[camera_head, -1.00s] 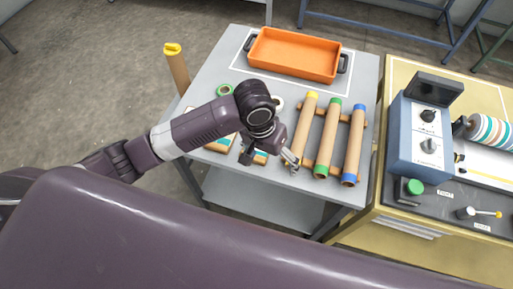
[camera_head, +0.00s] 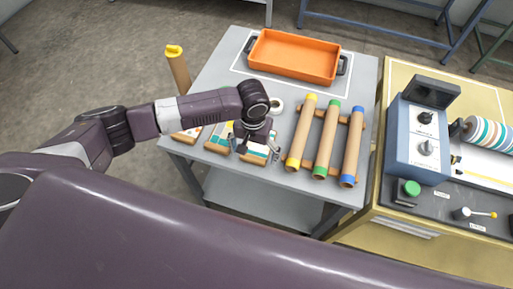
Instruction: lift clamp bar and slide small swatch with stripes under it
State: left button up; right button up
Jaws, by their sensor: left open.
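My left gripper (camera_head: 257,147) is open over the front left of the grey table, above a small striped swatch (camera_head: 259,152) with a tan wooden bar at its front edge. I cannot tell whether the fingers touch it. Two more swatches lie to its left: a striped one with teal and yellow (camera_head: 218,135) and one at the far left (camera_head: 188,133). Each has a tan bar along its front. The arm hides parts of them. I cannot make out a clamp bar for certain. My right gripper is not in view.
Three cardboard tubes with yellow, green and blue ends (camera_head: 327,138) lie on a wooden rack to the right. An orange tray (camera_head: 295,57) sits at the back. A tape roll (camera_head: 276,106) lies behind the gripper. The blue press unit (camera_head: 420,140) stands on the yellow cabinet.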

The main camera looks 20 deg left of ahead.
pick_arm(q)
jog(key=shift+f, duration=0.2)
jog(key=c, duration=1.3)
jog(key=shift+r, duration=0.15)
jog(key=shift+c, duration=0.3)
